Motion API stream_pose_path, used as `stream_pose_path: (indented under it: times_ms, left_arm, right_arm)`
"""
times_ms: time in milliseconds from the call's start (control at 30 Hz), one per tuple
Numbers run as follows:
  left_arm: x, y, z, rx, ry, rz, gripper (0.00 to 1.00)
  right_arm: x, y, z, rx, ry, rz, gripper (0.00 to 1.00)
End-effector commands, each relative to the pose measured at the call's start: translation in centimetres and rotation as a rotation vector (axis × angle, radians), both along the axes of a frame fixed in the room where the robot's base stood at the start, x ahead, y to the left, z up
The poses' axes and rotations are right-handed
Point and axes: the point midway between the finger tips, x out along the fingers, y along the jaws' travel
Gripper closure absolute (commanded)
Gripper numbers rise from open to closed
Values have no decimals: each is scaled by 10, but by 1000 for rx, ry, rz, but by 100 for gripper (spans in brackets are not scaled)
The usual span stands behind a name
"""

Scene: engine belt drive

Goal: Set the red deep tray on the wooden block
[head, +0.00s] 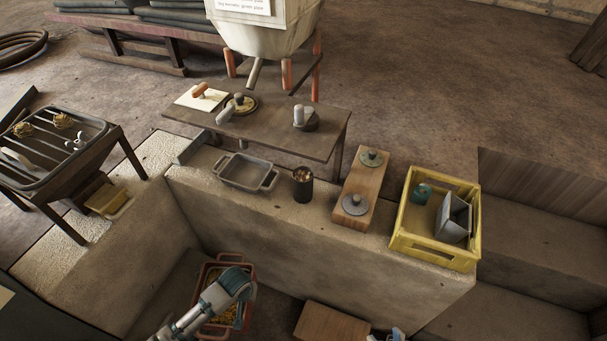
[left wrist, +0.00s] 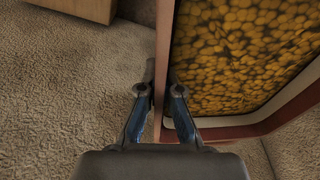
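The red deep tray (head: 203,273) is low at the bottom of the head view, filled with small yellow pieces; my left arm hides part of it. In the left wrist view the tray (left wrist: 240,131) fills the right side. My left gripper (left wrist: 160,82) has one finger on each side of a tray wall, closed up on it. The wooden block (head: 331,325) lies to the right of the tray, partly cut off; it also shows in the left wrist view (left wrist: 78,8). A small blue-white piece, apparently my right gripper (head: 386,335), shows at the bottom edge.
A stone ledge above the low area carries a grey tray (head: 245,171), a dark cup (head: 302,187), a wooden board with two metal discs (head: 361,190) and a yellow crate (head: 437,255). Bare floor lies between the red tray and the block.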

Motion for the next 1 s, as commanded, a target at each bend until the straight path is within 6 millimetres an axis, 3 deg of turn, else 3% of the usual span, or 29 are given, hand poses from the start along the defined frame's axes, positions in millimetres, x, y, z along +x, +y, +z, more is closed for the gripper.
stream_pose_path:
  times_ms: [33,200,400,733,867,1000]
  left_arm:
    - [6,-2,34,1,-15,4,100]
    - [-5,-3,122,3,-13,30,100]
    - [-33,4,190,2,-6,44,100]
    - [-65,19,250,-1,-8,61,100]
    - [-64,18,265,-2,-18,60,100]
    - [-63,17,284,-2,-29,59,100]
  right_arm:
    - [0,0,0,0,0,0,59]
    - [0,1,1,-1,0,0,59]
    - [0,1,1,-1,0,0,59]
    - [6,3,-3,-16,36,2,59]
    - [23,9,-23,-57,147,8,59]
    - [43,16,-55,-114,304,13,59]
